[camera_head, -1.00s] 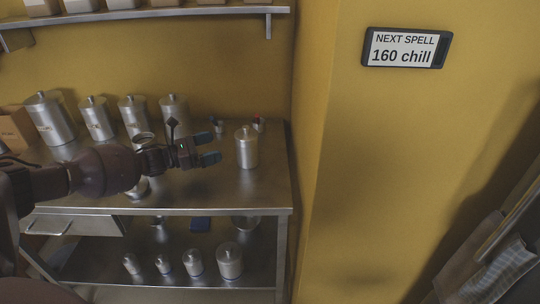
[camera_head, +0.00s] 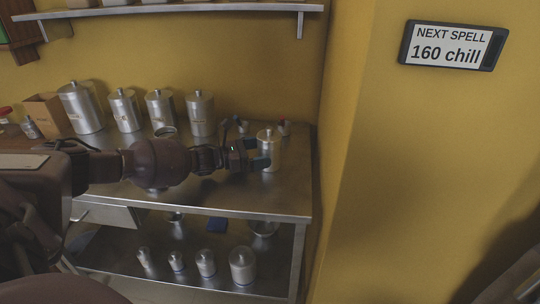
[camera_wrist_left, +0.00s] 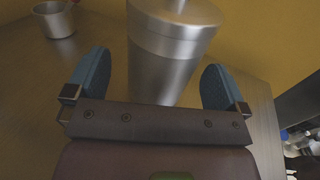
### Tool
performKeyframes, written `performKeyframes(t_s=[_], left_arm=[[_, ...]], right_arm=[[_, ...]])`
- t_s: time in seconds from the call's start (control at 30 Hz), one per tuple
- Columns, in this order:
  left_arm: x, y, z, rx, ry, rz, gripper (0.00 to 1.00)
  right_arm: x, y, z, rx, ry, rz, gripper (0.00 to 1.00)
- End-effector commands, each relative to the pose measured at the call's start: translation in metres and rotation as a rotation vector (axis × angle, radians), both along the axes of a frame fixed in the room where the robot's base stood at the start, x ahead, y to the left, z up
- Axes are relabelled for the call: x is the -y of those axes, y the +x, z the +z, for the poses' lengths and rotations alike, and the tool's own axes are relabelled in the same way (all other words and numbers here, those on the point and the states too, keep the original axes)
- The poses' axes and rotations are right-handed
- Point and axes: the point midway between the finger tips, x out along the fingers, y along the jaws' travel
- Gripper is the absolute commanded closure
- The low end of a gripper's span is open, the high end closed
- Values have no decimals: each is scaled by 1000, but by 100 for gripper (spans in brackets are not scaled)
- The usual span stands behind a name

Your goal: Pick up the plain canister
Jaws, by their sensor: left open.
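The plain canister (camera_head: 269,149) is a steel cylinder with a knobbed lid, with no label visible on it. It stands upright near the right end of the steel table. My left gripper (camera_head: 256,153) is beside it in the head view, level with its body. In the left wrist view the canister (camera_wrist_left: 165,60) stands between the two blue fingers of the open gripper (camera_wrist_left: 157,85), with gaps visible on both sides. The canister's lower part is hidden behind the gripper body. My right gripper is not in view.
Several canisters, some with labels, including one (camera_head: 201,114), stand in a row at the back of the table (camera_head: 285,200). A metal cup (camera_wrist_left: 54,20) is at left in the wrist view. Smaller canisters (camera_head: 242,266) stand on the lower shelf.

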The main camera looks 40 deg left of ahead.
Motion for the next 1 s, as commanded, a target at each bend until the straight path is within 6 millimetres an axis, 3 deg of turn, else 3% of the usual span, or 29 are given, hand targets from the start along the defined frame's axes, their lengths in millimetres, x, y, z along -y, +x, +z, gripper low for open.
performKeyframes(t_s=[0.3,0.63,1.0], left_arm=[[22,25,-2,-2,0,-1,0],[24,28,0,-1,1,0,2],[24,28,0,-1,0,-1,58]], right_arm=[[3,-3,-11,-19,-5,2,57],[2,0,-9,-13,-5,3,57],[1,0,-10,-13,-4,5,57]])
